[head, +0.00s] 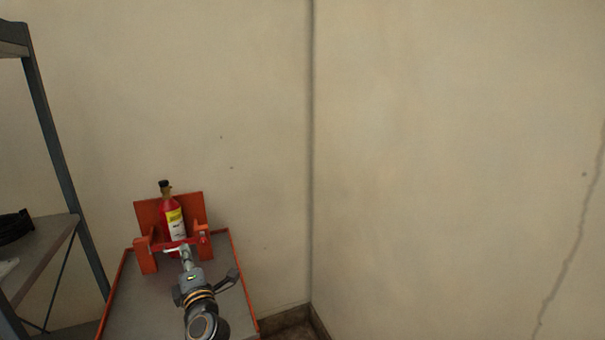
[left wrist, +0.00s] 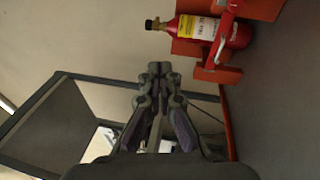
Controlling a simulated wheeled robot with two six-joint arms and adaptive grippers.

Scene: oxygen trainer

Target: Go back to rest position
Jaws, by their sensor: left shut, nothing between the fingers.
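A red cylinder (head: 172,219) with a yellow and white label and a dark valve top stands in an orange holder (head: 146,256) on the cart. In the left wrist view the cylinder (left wrist: 228,32) appears on its side because of the camera's angle. A red bar (left wrist: 222,42) crosses in front of it. My left gripper (head: 187,258) is in front of the holder in the head view. In the left wrist view my left gripper (left wrist: 160,68) has its fingers together, empty, apart from the cylinder and bar. My right gripper is out of view.
The cart (head: 140,305) has a grey top and orange rim. A metal shelf rack (head: 50,250) stands at the left with a dark coiled item (head: 15,226) on it. Beige walls meet in a corner behind; the space right of the cart looks clear.

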